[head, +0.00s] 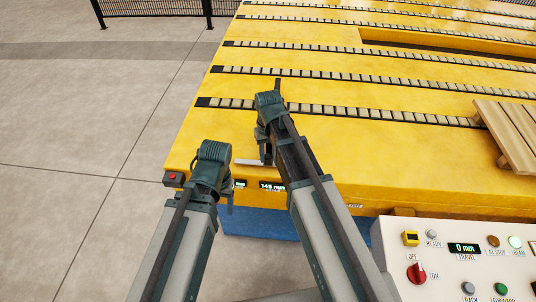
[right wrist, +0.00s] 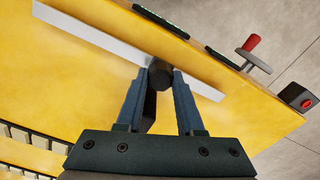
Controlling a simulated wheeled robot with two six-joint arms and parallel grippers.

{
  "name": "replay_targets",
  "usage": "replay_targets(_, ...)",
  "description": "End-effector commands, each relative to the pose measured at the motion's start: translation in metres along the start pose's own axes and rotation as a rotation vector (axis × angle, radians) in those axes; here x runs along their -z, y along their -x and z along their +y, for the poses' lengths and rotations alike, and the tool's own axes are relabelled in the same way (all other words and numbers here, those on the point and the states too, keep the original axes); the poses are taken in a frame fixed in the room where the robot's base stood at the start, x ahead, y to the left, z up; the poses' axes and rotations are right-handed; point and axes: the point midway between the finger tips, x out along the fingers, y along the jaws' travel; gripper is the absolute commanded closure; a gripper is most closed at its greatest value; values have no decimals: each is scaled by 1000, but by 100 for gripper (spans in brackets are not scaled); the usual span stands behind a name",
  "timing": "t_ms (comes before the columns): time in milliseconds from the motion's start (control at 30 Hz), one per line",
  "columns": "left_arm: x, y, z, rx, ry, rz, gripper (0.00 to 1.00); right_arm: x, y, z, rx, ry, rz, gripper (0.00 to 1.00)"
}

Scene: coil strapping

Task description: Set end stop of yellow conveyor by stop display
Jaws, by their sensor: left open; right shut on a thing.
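The yellow conveyor (head: 215,135) fills the head view's upper right. On its near edge a small display (head: 271,186) reads about 145 mm; the last digit is hard to read. A second display (head: 239,184) beside it is partly hidden by my left gripper, leaving only "mm" readable. My right gripper (right wrist: 158,80) is shut on a dark round knob (right wrist: 160,70) at a pale flat bar (right wrist: 110,40) on the yellow surface. The bar also shows in the head view (head: 246,162). My left gripper (head: 229,198) is open near the conveyor's front edge.
A red-handled crank (right wrist: 252,42) sits on the edge in the right wrist view. A red-button box (head: 173,179) is at the near left corner. A control panel (head: 460,229), travel display 0 mm, stands lower right. A wooden pallet (head: 510,130) lies on the conveyor.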

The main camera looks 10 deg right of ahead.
Motion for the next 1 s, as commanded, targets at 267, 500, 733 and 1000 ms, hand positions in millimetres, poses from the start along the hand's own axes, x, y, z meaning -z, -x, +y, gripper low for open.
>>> replay_targets(267, 0, 0, 0, 0, 0, 0, 33, 0, 0, 0, -1, 0, 0, 33)
replay_targets(500, 0, 0, 0, 0, 0, 0, 33, 0, 0, 0, -1, 0, 0, 33)
replay_targets(733, 0, 7, -1, 0, 0, 0, 33, 0, 7, 0, -1, 0, 0, 33)
replay_targets(1000, -2, 35, -3, 0, 0, 0, 33, 0, 35, 0, -1, 0, 0, 33)
